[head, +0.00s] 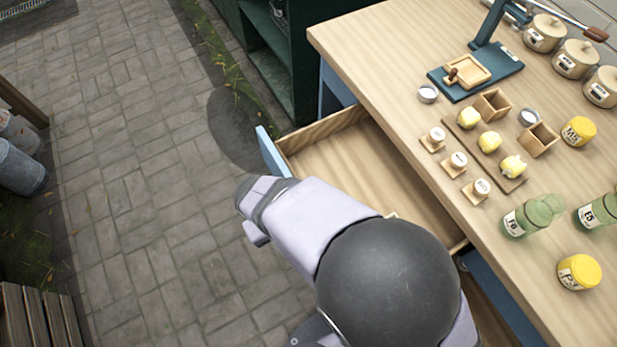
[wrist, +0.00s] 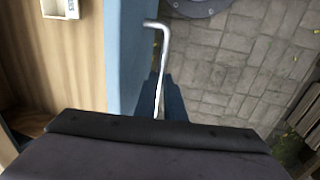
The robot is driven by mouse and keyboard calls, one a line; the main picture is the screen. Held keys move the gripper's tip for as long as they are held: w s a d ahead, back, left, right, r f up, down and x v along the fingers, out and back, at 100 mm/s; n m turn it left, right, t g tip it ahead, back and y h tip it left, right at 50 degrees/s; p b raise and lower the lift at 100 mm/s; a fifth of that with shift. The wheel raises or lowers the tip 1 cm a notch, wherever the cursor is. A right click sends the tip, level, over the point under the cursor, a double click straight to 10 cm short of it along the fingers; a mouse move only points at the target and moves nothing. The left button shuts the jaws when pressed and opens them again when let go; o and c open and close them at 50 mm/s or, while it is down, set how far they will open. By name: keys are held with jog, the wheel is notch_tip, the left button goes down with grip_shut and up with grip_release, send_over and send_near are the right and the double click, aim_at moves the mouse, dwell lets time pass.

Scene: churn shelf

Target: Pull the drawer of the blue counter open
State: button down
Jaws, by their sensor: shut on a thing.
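A bent metal bar handle (wrist: 162,45) stands off this panel. My gripper (wrist: 165,98) is shut on the handle near its lower part; the dark fingers sit on both sides of the bar. My arm hides the gripper and the handle in the head view.
The wooden countertop (head: 350,45) holds yellow fruit, jars, pots and a blue press (head: 475,75). A small pale box (wrist: 60,8) lies in the drawer. Open paving (head: 150,200) lies to the left, with metal churns (head: 20,170) and a slatted wooden thing (head: 38,315) beyond.

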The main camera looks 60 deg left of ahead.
jog(key=shift+s, duration=0.4)
jog(key=c, duration=1.8)
grip_release()
jog(key=shift+c, duration=0.2)
notch_tip(320, 180, up, 7)
jog(key=s, duration=0.1)
jog(key=shift+s+b, duration=0.2)
jog(key=shift+b, duration=0.1)
jog(key=shift+r, duration=0.1)
